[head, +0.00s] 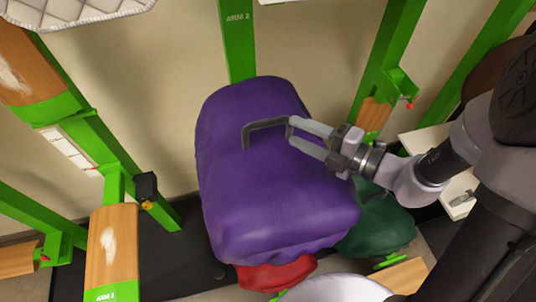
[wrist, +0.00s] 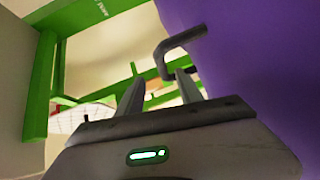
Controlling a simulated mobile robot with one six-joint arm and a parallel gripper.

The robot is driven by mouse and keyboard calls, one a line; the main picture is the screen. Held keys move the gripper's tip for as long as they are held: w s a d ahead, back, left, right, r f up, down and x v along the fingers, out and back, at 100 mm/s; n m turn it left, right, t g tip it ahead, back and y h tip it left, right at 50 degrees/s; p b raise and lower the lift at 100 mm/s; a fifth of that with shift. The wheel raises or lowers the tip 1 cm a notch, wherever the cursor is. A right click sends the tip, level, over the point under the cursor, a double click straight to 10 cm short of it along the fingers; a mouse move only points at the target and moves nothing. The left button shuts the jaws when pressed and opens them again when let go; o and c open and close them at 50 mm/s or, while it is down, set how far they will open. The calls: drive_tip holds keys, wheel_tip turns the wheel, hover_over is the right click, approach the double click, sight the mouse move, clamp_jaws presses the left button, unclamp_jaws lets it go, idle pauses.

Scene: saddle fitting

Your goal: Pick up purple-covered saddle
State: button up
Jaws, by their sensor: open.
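The purple-covered saddle (head: 265,195) fills the middle of the head view, resting on a green rack. A dark grey handle (head: 262,124) stands up from the top of its cover. My gripper (head: 290,131) is at the handle's right end, with its fingers pointing left above the cover. The fingers are open. In the wrist view the handle (wrist: 178,45) shows just beyond the two fingertips (wrist: 160,78), and the purple cover (wrist: 255,50) fills the right side. I cannot tell whether the handle lies between the fingers or only in front of them.
A green-covered saddle (head: 380,220) sits right of the purple one, and a red cover (head: 275,274) shows below it. Green posts with wooden arms (head: 112,245) stand at the left, and another green post (head: 388,50) stands at the upper right. A white quilted item (head: 75,10) hangs at the top left.

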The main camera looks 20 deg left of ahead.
sight(264, 120)
drive_tip(key=x, duration=1.2)
drive_tip(key=shift+s+a+f, duration=0.2)
drive_tip(key=shift+a+f, duration=0.05)
drive_tip(key=shift+s+d+r, duration=0.1)
drive_tip(key=shift+d+r, duration=0.05)
drive_tip(key=shift+d, duration=0.15)
drive_tip(key=shift+a, duration=0.1)
clamp_jaws()
